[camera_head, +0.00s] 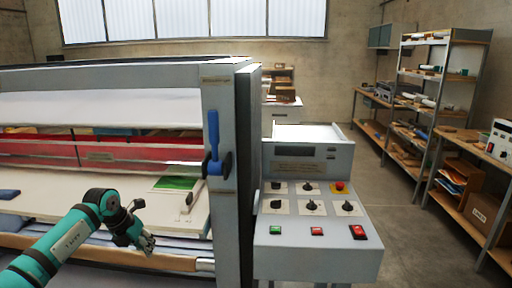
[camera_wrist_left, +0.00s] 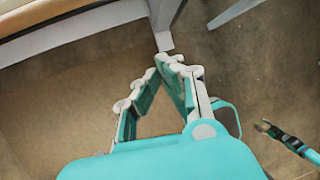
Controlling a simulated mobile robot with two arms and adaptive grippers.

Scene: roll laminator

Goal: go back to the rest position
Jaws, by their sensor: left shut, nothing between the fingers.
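My left gripper (camera_head: 148,243) is in the head view at the lower left, in front of the laminator's front edge. In the left wrist view my left gripper (camera_wrist_left: 170,62) has its fingertips together, with nothing between them, above the bare floor. My right gripper (camera_wrist_left: 264,128) shows small at the right edge of the left wrist view, over the floor; its fingers are too small to judge. The roll laminator (camera_head: 222,130) fills the left of the head view, with a blue-handled lever (camera_head: 213,150) on its upright.
The control panel (camera_head: 310,205) with knobs and buttons stands right of the laminator's upright. A green sheet (camera_head: 174,184) lies on the laminator's feed table (camera_head: 75,185). Shelves (camera_head: 440,75) and workbenches stand at the right. The floor (camera_head: 400,220) between them and the panel is clear.

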